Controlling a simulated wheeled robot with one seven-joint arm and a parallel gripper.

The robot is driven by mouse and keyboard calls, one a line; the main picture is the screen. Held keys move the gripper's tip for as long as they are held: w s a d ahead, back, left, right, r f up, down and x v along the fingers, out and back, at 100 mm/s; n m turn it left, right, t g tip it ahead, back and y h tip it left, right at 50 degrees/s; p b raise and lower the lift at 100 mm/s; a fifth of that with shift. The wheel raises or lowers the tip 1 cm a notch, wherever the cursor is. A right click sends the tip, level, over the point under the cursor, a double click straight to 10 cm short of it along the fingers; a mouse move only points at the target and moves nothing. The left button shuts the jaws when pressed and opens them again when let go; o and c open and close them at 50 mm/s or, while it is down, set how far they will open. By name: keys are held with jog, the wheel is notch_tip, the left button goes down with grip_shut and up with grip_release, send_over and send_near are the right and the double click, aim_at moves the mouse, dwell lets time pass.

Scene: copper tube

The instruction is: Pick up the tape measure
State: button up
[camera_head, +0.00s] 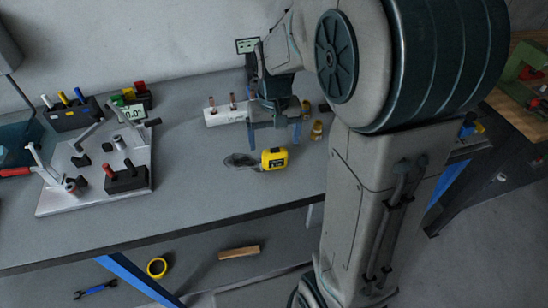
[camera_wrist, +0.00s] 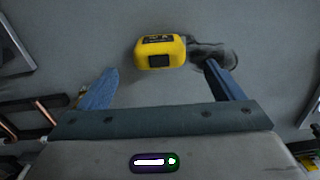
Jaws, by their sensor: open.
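The yellow and black tape measure (camera_head: 274,158) lies on the grey workbench (camera_head: 215,185) near its front edge. In the wrist view the tape measure (camera_wrist: 160,52) shows beyond my fingertips, roughly between their lines. My gripper (camera_head: 274,143) is open and empty above the bench, just behind the tape measure in the head view. In the wrist view my gripper (camera_wrist: 160,80) has its two blue fingers spread wide apart. A dark grey object (camera_head: 240,161) lies against or close beside the tape measure; its exact shape is unclear.
A white block with copper pieces (camera_head: 226,115) stands behind my gripper. Brass-coloured pieces (camera_head: 316,130) stand to its right. A metal fixture plate (camera_head: 60,200) with clamps fills the bench's left. A yellow tape roll (camera_head: 157,267) and a wooden block (camera_head: 239,253) lie below the bench.

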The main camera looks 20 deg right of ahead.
aim_at(275, 150)
notch_tip(275, 150, down, 6)
jog(key=shift+s+f+p, duration=0.15)
jog(key=shift+f+p, duration=0.1)
jog(key=shift+p, duration=0.05)
jog(key=shift+c, duration=0.4)
jog(key=c, duration=1.1)
jog(key=shift+r, duration=0.1)
jog(key=shift+c, duration=0.2)
